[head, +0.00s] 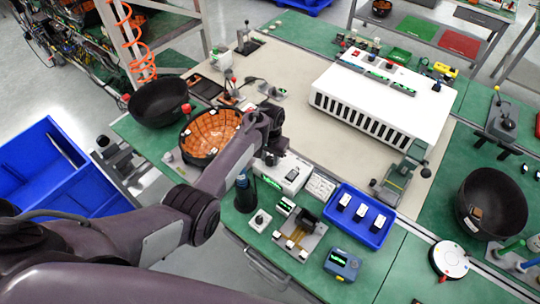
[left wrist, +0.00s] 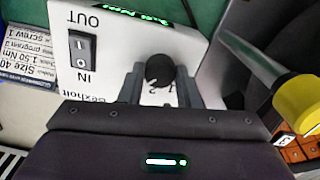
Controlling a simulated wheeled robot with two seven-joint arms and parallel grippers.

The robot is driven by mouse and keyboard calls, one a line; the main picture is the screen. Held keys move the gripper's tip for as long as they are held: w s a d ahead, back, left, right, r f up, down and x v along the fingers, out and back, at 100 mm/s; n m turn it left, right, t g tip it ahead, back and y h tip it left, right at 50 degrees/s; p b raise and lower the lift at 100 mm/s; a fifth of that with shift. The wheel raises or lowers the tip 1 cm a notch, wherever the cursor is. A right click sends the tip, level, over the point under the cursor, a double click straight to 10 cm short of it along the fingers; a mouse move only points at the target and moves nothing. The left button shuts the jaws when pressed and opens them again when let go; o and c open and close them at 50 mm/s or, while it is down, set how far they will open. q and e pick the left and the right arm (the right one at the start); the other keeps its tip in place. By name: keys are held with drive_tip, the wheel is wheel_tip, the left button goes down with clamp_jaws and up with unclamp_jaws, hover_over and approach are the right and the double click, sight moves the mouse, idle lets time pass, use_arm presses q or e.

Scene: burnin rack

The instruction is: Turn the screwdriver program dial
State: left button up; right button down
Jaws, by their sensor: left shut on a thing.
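The program dial (left wrist: 160,71) is a small dark round knob on a white controller box (left wrist: 125,62) in the left wrist view. Digits, among them 1 and 2, are printed beside it and partly covered. My left gripper (left wrist: 163,92) has a finger on each side of the knob and is shut on it. The box has a black IN/OUT rocker switch (left wrist: 82,48) and a green display (left wrist: 138,14) at the top edge. In the head view the box (head: 288,174) stands on the green bench, with my left gripper (head: 269,156) over its far-left part. My right gripper is out of view.
A printed card (left wrist: 27,62) lies beside the box, partly cut off. A yellow-ended cylindrical tool (left wrist: 298,103) is close on the right. In the head view a bowl of orange parts (head: 210,136), a blue tray (head: 360,215) and a fixture (head: 300,237) crowd the box.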

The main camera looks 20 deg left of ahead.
sight(270, 159)
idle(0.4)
use_arm(q)
drive_tip(key=o, duration=1)
drive_tip(key=shift+r, duration=0.1)
wheel_tip(270, 159, up, 8)
drive_tip(key=shift+f+b, duration=0.15)
drive_tip(key=shift+b, duration=0.4)
drive_tip(key=shift+f, duration=0.1)
